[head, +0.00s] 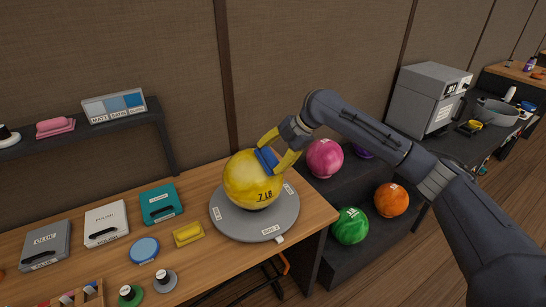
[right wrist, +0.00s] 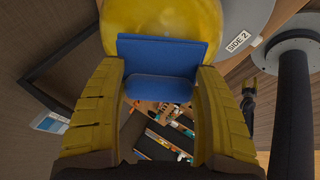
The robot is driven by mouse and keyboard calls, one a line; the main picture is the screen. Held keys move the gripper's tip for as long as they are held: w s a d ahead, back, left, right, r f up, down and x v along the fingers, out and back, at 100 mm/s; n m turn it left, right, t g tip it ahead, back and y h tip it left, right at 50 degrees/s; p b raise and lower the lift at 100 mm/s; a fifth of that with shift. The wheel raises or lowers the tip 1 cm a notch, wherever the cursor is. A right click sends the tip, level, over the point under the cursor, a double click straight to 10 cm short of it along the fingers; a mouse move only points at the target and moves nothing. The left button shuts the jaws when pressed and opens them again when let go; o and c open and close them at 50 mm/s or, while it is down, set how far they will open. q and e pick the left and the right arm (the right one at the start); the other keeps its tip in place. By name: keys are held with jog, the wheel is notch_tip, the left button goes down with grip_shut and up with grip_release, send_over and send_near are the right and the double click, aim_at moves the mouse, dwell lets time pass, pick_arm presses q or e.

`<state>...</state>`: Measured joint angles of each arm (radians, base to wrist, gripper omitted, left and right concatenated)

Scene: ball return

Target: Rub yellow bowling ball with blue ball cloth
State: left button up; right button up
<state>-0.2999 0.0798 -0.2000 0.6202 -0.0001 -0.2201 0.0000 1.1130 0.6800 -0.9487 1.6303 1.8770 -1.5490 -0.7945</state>
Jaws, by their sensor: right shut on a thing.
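The yellow bowling ball (head: 250,181), marked "7 LB", rests on a round grey turntable (head: 256,226) on the wooden table. My right gripper (head: 274,156) is at the ball's upper right side. It is shut on the blue ball cloth (head: 266,159), which lies against or very close to the ball. In the right wrist view the cloth (right wrist: 163,62) shows between the two yellow fingers, in front of the ball (right wrist: 165,18). Exact contact is hard to tell. My left gripper is not in the head view.
Pink (head: 324,158), green (head: 350,226) and orange (head: 391,200) balls sit on a dark rack at right. Grey, white and teal cases, a blue round pad (head: 145,250) and a yellow block (head: 188,234) lie left of the turntable. A shelf (head: 95,130) runs along the wall.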

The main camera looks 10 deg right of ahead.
jog(key=shift+w+d+f, duration=0.25)
jog(key=shift+d+f, duration=0.05)
jog(key=shift+d, duration=0.15)
jog(key=shift+w+d+f, duration=0.25)
jog(key=shift+d, duration=0.15)
jog(key=shift+s+a+r, duration=0.25)
jog(key=shift+s+a, duration=0.05)
jog(key=shift+a, duration=0.25)
jog(key=shift+s+a+r, duration=0.25)
jog(key=shift+s+a, duration=0.05)
jog(key=shift+a, duration=0.2)
jog(key=shift+w+d+f, duration=0.15)
jog(key=shift+w+d, duration=0.15)
jog(key=shift+d, duration=0.25)
jog(key=shift+w+d+f, duration=0.15)
jog(key=shift+w+d, duration=0.1)
jog(key=shift+d, duration=0.3)
jog(key=shift+s+a+r, duration=0.2)
jog(key=shift+s+a, duration=0.05)
jog(key=shift+a, duration=0.3)
jog(key=shift+s+a+r, duration=0.15)
jog(key=shift+s+a, duration=0.1)
jog(key=shift+a, duration=0.3)
jog(key=shift+v, duration=3)
jog(key=shift+v, duration=1.55)
